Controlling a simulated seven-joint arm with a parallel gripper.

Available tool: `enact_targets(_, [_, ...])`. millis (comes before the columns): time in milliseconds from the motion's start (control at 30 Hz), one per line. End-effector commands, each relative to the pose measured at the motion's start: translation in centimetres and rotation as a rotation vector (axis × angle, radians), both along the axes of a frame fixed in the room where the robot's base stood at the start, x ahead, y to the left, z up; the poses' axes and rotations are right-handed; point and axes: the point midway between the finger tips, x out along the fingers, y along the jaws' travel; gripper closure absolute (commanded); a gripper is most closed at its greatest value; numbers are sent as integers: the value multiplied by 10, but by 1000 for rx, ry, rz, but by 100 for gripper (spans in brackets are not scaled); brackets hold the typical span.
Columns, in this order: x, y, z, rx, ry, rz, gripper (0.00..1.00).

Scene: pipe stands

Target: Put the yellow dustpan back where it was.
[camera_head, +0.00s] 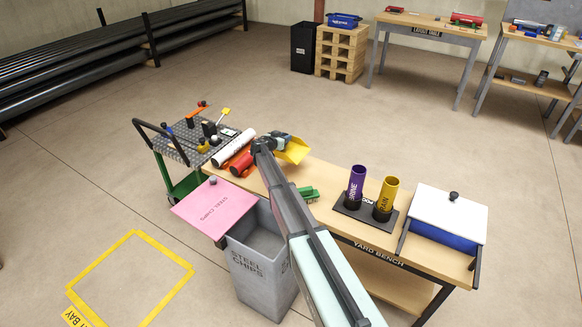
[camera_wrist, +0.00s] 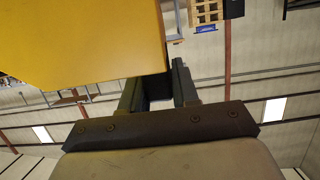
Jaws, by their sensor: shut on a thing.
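The yellow dustpan (camera_head: 295,151) is at the far left end of the yard bench (camera_head: 330,194) in the head view. My gripper (camera_head: 280,143) is at its left edge and is shut on it. In the wrist view the dustpan (camera_wrist: 80,45) fills the upper left as a broad yellow face, beside the dark fingers of my gripper (camera_wrist: 160,88). The part held between the fingers is mostly hidden. I cannot tell how far the dustpan is above the bench top.
A white tube (camera_head: 233,148) and a red tube (camera_head: 241,164) lie left of my gripper. A grey steel chips bin (camera_head: 262,275) with a pink lid (camera_head: 214,206) stands in front. Green pieces (camera_head: 308,194), purple (camera_head: 356,185) and yellow (camera_head: 387,197) cups, and a white-lidded blue box (camera_head: 447,215) are rightward.

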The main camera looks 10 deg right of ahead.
Motion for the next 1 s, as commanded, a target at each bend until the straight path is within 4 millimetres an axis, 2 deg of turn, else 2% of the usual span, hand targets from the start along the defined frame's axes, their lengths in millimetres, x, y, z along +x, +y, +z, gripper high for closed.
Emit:
enact_targets(400, [1, 1, -55, -1, 1, 7, 100])
enact_targets(567, [1, 1, -66, -1, 1, 7, 100])
enact_targets(833, [1, 1, -96, 0, 0, 6, 100])
enact_targets(1000, [0, 1, -98, 1, -1, 6, 100])
